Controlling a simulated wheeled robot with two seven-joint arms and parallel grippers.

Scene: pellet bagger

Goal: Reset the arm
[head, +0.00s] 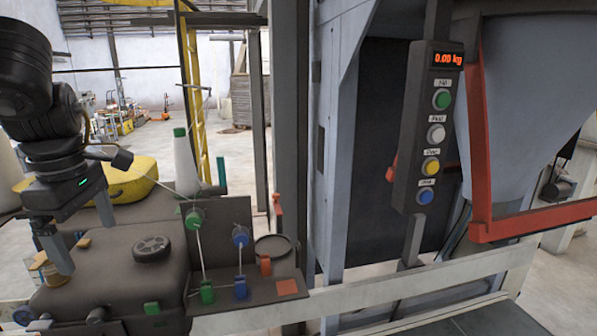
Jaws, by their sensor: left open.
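My left arm (28,75) comes in from the upper left and hangs over the dark sewing station. My left gripper (87,246) is open, fingers pointing down, above the left part of the dark machine body (105,270). Nothing shows between its fingers. A round black knob (151,248) sits on the machine to the right of the gripper, apart from it. My right gripper is not in view.
A thread runs from near the white cone (186,163) past green (194,218) and blue (240,236) tension knobs. A button panel (430,140) reading 0.00 kg hangs before the blue-grey hopper frame. A red bar (530,222) and a pale rail (420,290) cross the right.

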